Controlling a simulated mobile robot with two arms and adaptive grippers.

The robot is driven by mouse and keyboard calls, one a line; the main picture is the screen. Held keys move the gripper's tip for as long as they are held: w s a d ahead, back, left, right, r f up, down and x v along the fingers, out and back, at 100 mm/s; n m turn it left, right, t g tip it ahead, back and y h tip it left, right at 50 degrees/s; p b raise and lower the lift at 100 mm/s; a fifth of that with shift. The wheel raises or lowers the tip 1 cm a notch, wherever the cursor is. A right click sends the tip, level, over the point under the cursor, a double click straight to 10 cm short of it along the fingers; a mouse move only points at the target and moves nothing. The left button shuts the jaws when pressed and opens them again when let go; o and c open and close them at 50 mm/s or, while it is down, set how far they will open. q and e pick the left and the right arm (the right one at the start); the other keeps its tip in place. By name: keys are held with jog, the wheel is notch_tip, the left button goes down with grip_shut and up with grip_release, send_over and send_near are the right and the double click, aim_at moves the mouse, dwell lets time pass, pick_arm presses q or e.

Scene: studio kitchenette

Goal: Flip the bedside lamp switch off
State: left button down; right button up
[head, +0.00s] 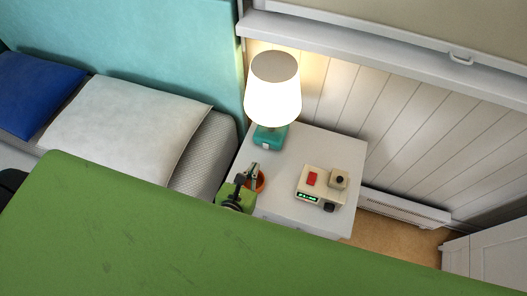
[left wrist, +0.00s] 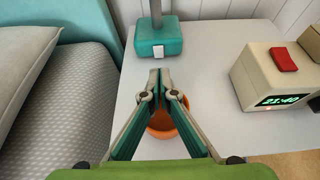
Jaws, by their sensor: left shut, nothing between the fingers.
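The bedside lamp (head: 272,95) stands lit at the back of the white nightstand, with a white shade and a teal base (head: 270,137). A pale switch (head: 265,147) is on the front of the base. In the left wrist view the teal base (left wrist: 158,40) and the white switch (left wrist: 159,52) are just beyond my fingertips. My left gripper (head: 254,168) is shut and empty, pointing at the base over the nightstand. In the left wrist view its fingertips (left wrist: 160,76) are together, a little short of the switch. My right gripper is not in view.
An orange bowl or cup (left wrist: 162,122) sits beneath my left fingers, partly hidden. A beige clock (head: 318,186) with a red button stands right on the nightstand (head: 285,213). The bed with a white pillow (head: 125,120) is at left; the panelled wall (head: 345,95) is behind.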

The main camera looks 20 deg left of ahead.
aim_at(267, 145)
pick_arm(q)
jog(key=shift+w, duration=0.1)
jog(key=b+x, duration=0.1)
jog(key=x, duration=0.8)
jog(key=shift+w+f, duration=0.2)
jog(key=shift+w, duration=0.1)
jog(key=shift+w+r+p, duration=0.5)
jog(key=shift+w+p, duration=0.1)
jog(key=shift+f, duration=0.3)
jog(key=shift+r, duration=0.15)
